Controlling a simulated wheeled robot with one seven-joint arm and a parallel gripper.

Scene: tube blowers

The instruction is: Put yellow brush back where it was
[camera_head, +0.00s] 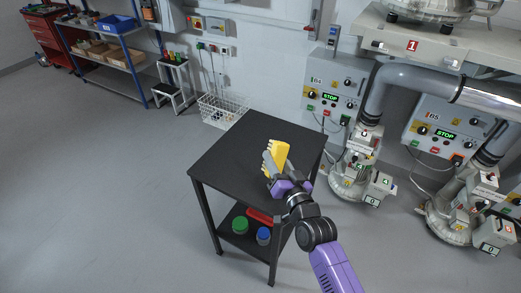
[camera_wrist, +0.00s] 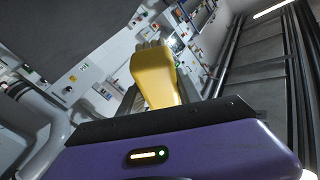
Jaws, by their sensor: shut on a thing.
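The yellow brush (camera_head: 280,154) is in my gripper (camera_head: 270,163), over the black table (camera_head: 236,143). In the wrist view the yellow brush (camera_wrist: 156,76) stands out from between the fingers, with its pale bristle-like end away from the palm. My gripper is shut on it. The fingers hide part of the brush. In the head view I cannot tell whether the brush touches the tabletop or is a little above it.
The tabletop is otherwise bare. Its lower shelf holds a green round item (camera_head: 240,225), a blue one (camera_head: 264,235) and a red item (camera_head: 262,216). A white wire basket (camera_head: 222,109) stands behind. Blower machines with control boxes (camera_head: 334,86) stand at right. Floor at left is free.

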